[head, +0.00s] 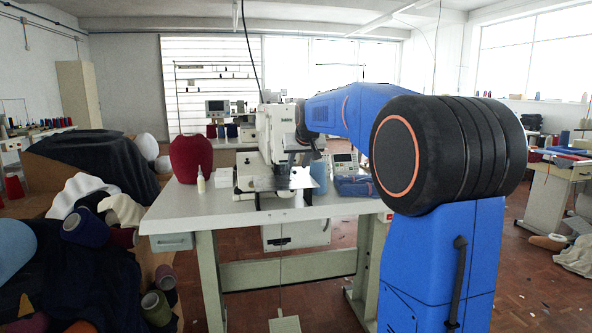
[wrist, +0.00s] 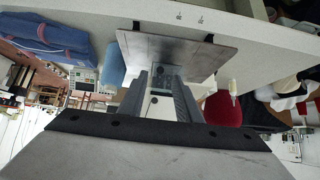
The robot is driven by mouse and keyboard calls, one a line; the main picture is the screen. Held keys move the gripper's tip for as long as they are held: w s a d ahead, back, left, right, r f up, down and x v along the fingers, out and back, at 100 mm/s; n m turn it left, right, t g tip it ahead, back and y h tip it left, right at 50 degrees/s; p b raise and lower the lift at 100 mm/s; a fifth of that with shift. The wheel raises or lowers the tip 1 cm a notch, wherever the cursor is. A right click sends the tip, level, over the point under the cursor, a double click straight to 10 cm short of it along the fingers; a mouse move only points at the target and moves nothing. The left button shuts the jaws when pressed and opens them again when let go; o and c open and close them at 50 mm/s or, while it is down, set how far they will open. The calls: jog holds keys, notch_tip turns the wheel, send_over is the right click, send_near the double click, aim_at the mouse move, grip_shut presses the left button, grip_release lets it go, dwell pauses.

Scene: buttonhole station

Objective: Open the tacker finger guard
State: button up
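The white tacker (head: 272,138) stands on the table in the middle of the head view. My blue arm reaches to its right side, and my gripper is small and hard to make out there. In the wrist view my gripper (wrist: 162,84) shows as two grey fingers apart, with a pale part visible between them. A flat metal plate (wrist: 205,58) with two dark clips on its edge lies just beyond the fingertips. I cannot tell whether this plate is the finger guard, or whether the fingers touch it.
The table (head: 225,212) has clear room at its front. A red rounded form (head: 190,157), a small pale bottle (head: 201,181), a blue cone (head: 319,175) and a blue cloth bundle (head: 354,186) stand around the tacker. Cones and fabric (head: 85,230) crowd the left side.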

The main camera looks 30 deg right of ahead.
aim_at(295, 171)
jog(key=shift+x, duration=2.05)
grip_shut()
